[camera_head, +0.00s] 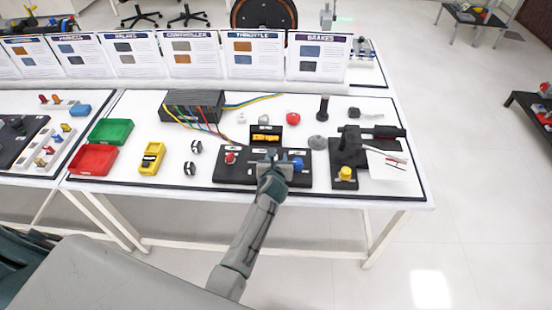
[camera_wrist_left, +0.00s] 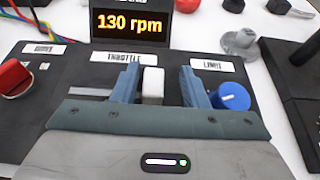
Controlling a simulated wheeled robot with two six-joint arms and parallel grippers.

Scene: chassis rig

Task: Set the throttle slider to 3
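The throttle slider has a white knob (camera_wrist_left: 152,86) below the THROTTLE label (camera_wrist_left: 124,57) on the black control panel (camera_head: 228,179). A grey slot (camera_wrist_left: 90,92) runs to the left of the knob. My left gripper (camera_wrist_left: 158,70) is over the panel, with one finger on each side of the knob. The left finger is close to the knob; a gap shows on the right, so the gripper looks open around it. The fingers and palm hide part of the slot, and no scale numbers are readable. The display (camera_wrist_left: 130,23) reads 130 rpm. My right gripper is not in view.
A red knob (camera_wrist_left: 15,77) is left of the slider, and a blue LIMIT knob (camera_wrist_left: 232,96) is close beside my right finger. A black box with wires (camera_head: 195,103) stands behind the panel. A black fixture (camera_head: 350,150) stands to the right.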

